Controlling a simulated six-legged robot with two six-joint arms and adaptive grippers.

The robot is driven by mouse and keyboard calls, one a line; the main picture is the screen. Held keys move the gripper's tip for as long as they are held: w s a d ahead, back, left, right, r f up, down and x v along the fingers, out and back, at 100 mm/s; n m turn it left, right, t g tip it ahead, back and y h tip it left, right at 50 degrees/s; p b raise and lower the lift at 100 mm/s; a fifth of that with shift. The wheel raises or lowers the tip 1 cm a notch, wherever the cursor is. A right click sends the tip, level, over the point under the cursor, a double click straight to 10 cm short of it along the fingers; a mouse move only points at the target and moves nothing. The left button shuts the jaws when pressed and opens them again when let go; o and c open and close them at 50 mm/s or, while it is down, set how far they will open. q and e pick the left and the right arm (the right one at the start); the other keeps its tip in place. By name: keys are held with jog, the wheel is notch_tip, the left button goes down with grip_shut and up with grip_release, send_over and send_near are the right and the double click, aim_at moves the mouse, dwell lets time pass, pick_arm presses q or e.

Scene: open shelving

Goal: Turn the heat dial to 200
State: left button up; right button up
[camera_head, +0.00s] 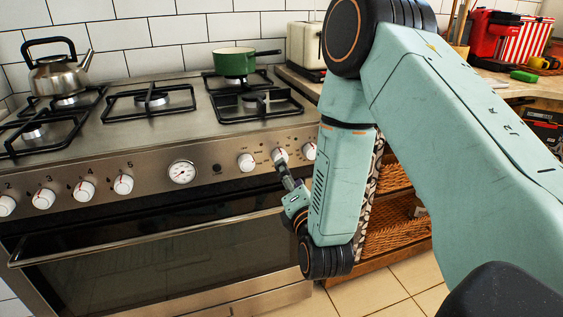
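The steel stove front carries a row of white knobs with red marks. To the right of the round gauge (181,172) are a white knob (246,161), a second white knob (279,155) and a third (309,151), partly cut off by my arm. I cannot read which one is the heat dial or its setting. My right gripper (282,167) is at the second knob, with its tips at the knob's lower edge. Whether it grips the knob is too small to tell. My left gripper is out of view.
The oven door handle (150,238) runs below the knobs. A kettle (60,75) and a green pan (234,62) stand on the hob. A toaster (305,45) and a red machine (490,38) are on the right counter. Wicker baskets (395,236) sit below it.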

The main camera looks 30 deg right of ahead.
aim_at(280, 157)
jog(key=b+x, duration=0.2)
jog(key=x, duration=0.5)
jog(key=shift+w, duration=0.3)
jog(key=shift+c, duration=0.4)
jog(key=c, duration=1.1)
